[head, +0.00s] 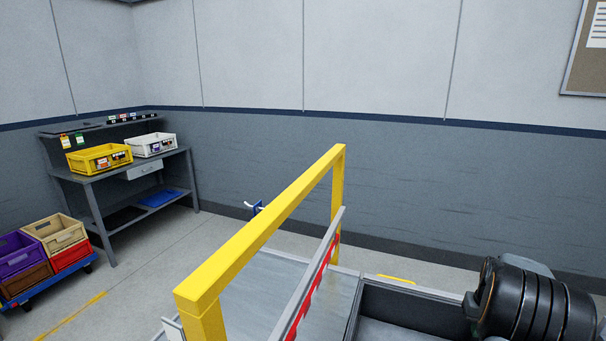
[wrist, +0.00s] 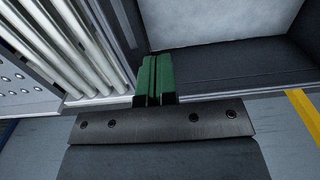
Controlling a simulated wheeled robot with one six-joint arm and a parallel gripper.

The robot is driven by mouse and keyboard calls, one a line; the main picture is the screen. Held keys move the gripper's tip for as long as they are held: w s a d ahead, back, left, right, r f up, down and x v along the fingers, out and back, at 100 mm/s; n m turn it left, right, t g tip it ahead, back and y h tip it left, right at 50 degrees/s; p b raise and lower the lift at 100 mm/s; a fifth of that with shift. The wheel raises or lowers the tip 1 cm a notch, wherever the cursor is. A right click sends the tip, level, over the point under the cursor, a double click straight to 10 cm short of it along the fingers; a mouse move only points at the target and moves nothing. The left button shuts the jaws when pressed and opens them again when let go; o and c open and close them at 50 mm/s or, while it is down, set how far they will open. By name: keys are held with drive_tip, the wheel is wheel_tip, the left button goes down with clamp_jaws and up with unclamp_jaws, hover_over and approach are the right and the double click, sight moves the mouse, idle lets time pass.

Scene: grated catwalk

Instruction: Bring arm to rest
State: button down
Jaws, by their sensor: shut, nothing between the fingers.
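My gripper (wrist: 156,78) shows in the wrist view as two green fingers side by side, with only a thin dark line between them. It is shut and holds nothing. Its fingertips lie in the picture over the near edge of a dark grey tray-like surface (wrist: 225,66); I cannot tell the height between them. In the head view, a dark ribbed part of what looks like my arm is at the lower right, and the gripper is not seen there.
A yellow rail (head: 262,232) stands in front in the head view. A workbench (head: 150,172) with a yellow crate (head: 98,165) and a white crate (head: 150,150) is at the left wall. A blue cart (head: 60,286) carries several crates. Metal rollers (wrist: 75,45) lie left of my gripper.

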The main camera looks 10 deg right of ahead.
drive_tip(key=shift+r, duration=0.3)
drive_tip(key=s+a+r+n+t, duration=0.1)
drive_tip(key=a+r, duration=0.3)
drive_tip(key=a, duration=0.7)
drive_tip(key=s+a+r+n+t, duration=0.2)
drive_tip(key=s+a+r+n, duration=0.1)
drive_tip(key=a, duration=0.9)
drive_tip(key=s+a+r+n+t, duration=0.1)
drive_tip(key=s+a+r, duration=0.3)
drive_tip(key=a, duration=0.8)
drive_tip(key=shift+r+n, duration=0.4)
drive_tip(key=shift+r, duration=0.45)
drive_tip(key=shift+s, duration=0.1)
